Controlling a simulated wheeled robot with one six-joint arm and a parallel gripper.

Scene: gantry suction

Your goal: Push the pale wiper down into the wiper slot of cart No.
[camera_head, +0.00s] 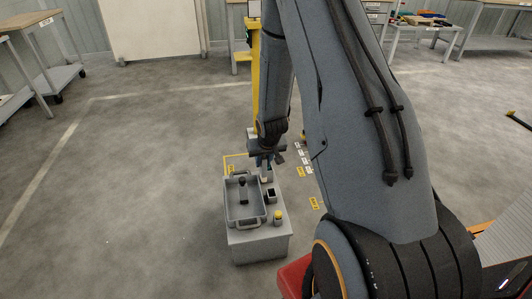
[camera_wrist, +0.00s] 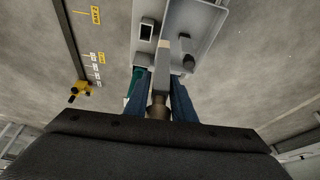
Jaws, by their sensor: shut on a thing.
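My gripper (camera_head: 265,160) is over the far part of the small grey cart (camera_head: 260,247). In the wrist view its two blue fingers (camera_wrist: 160,92) are closed around the pale wiper (camera_wrist: 161,66). The wiper is a narrow pale bar with a brownish part low between the fingers. Its far end meets or overlaps the cart's things in the picture, and I cannot tell whether it is in a slot. A block with a dark square opening (camera_wrist: 147,31) is beside it; it also shows in the head view (camera_head: 272,196).
A grey tray (camera_head: 231,213) on the cart holds a dark upright piece (camera_head: 243,188). A yellow-topped item (camera_head: 278,216) stands at the cart's near right corner. A yellow post (camera_head: 255,75) rises behind. Floor labels (camera_head: 302,171) lie to the right; the floor at left is clear.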

